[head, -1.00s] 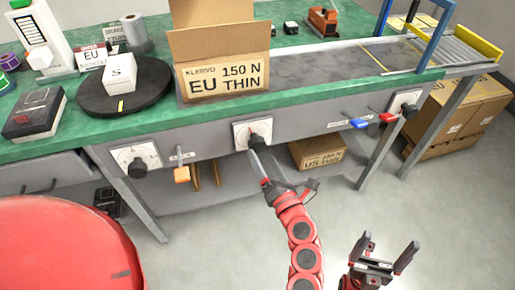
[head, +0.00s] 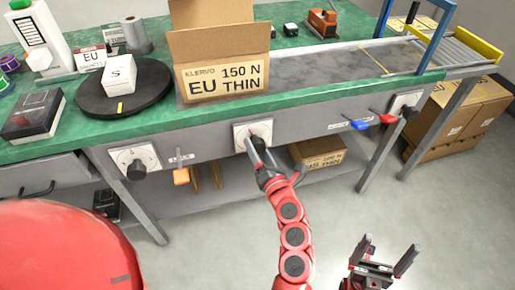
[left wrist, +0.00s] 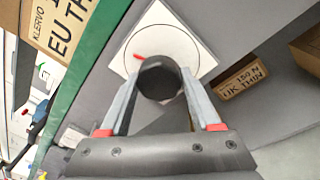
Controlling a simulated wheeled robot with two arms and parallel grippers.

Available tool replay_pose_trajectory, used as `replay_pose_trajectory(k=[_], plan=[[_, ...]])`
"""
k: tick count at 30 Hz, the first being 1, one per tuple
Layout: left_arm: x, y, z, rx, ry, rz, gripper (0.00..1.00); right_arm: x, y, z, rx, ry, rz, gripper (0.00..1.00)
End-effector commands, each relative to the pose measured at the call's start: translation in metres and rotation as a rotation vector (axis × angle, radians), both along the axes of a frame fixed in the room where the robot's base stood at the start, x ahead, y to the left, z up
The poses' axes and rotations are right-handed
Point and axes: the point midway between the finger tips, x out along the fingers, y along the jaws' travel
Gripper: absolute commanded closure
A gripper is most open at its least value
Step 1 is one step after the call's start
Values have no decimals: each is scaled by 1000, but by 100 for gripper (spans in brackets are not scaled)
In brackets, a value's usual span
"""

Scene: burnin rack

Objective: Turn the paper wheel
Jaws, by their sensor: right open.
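The middle dial on the bench front has a white square plate (head: 239,132) and a black round knob (head: 263,129). I cannot read a label that names it the paper wheel. My left gripper (head: 257,150) is at this dial. In the left wrist view its two fingers (left wrist: 160,92) lie on either side of the black knob (left wrist: 158,78), close against it, and it looks shut on the knob. A red pointer mark (left wrist: 139,57) shows on the white plate (left wrist: 178,30). My right gripper (head: 386,253) is open and empty, low over the floor, away from the bench.
Another dial (head: 130,158) is at the left, one (head: 404,102) at the right. Orange (head: 181,176), blue (head: 359,125) and red (head: 388,119) handles stick out from the panel. An open EU THIN carton (head: 225,84) and a black turntable (head: 95,101) stand on the green bench.

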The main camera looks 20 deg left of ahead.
Motion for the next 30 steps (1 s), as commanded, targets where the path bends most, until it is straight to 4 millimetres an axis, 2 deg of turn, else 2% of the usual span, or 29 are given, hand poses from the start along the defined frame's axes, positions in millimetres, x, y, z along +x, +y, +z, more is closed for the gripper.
replay_pose_trajectory(k=[1, 5, 8, 12, 15, 25, 26, 30], plan=[[0, 1, 1, 1, -1, 1, 68, 0, 0, 0, 0, 0, 0, 8], [0, 1, 1, 1, -2, 2, 92, 0, 0, 0, 0, 0, 0, 8], [0, 1, 3, 27, 16, 4, 92, 0, 0, 5, 0, 0, 0, 8], [0, 1, 7, 201, 137, 1, 92, 0, 0, 25, 0, 0, 0, 8], [-1, 1, 5, 299, 204, 3, 92, 0, 0, 32, 0, 0, 0, 8], [-1, 1, 2, 336, 224, 3, 92, 0, 0, 30, 0, 0, 0, 8], [-1, 1, 2, 335, 224, 2, 31, 0, 0, 30, 0, 0, 0, 8], [-1, 1, 2, 334, 223, 2, 9, 0, 0, 30, 0, 0, 0, 8]])
